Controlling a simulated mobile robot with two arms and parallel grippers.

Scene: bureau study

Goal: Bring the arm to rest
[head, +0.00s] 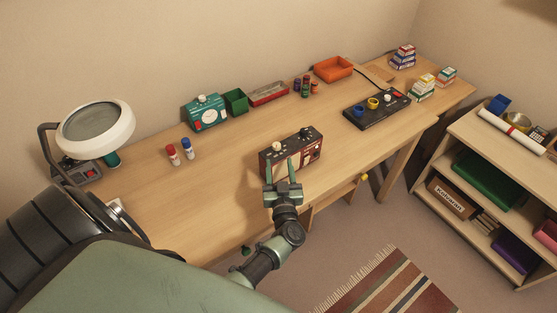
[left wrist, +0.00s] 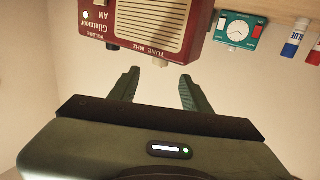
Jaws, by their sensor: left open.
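My left gripper (head: 283,172) is open and empty, at the front edge of the desk, just in front of a dark red radio (head: 305,154). In the left wrist view its two fingers (left wrist: 160,82) are spread apart with nothing between them. The radio (left wrist: 160,25) shows upside down there, with a cream grille and knobs, just beyond the fingertips. I cannot tell whether a fingertip touches it. My right gripper is not in view.
The desk (head: 225,180) holds a magnifier lamp (head: 97,128), red and blue bottles, a teal clock box (head: 206,112), a green bin (head: 235,101), an orange tray (head: 333,69) and a black panel (head: 377,107). A shelf (head: 475,130) stands right.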

